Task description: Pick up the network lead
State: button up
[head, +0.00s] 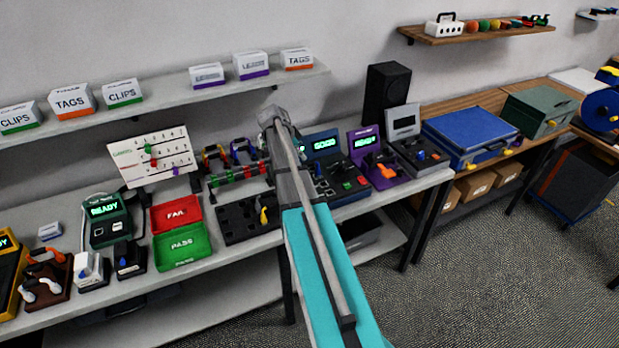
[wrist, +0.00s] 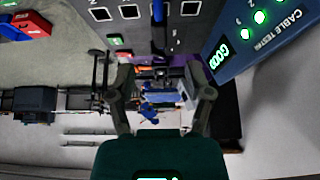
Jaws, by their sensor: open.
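My gripper (wrist: 162,82) is open in the wrist view, its two dark fingers apart with no object clearly held between them. In the head view my arm hides most of it, near the cable tester (head: 324,145) with the green GOOD screen. That tester also shows at the right of the wrist view (wrist: 252,50). A narrow blue and black piece (wrist: 158,38) lies over the dark socket panel (wrist: 128,38), just beyond the fingers. I cannot tell whether it is the network lead. No other lead can be surely named as the network one.
A black holder tray (head: 240,222) and the red and green PASS/FAIL box (head: 181,249) stand left of my arm. A clip rail (head: 238,173) runs behind. A purple tester (head: 366,143), a black speaker (head: 386,92) and a blue case (head: 468,133) stand to the right.

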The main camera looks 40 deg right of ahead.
aim_at(308, 163)
jog(key=shift+b+x, duration=0.7)
jog(key=shift+x, duration=0.45)
jog(key=shift+b+x, duration=2.3)
jog(key=shift+x, duration=0.3)
jog(key=shift+a, duration=0.1)
jog(key=shift+c, duration=0.3)
grip_shut()
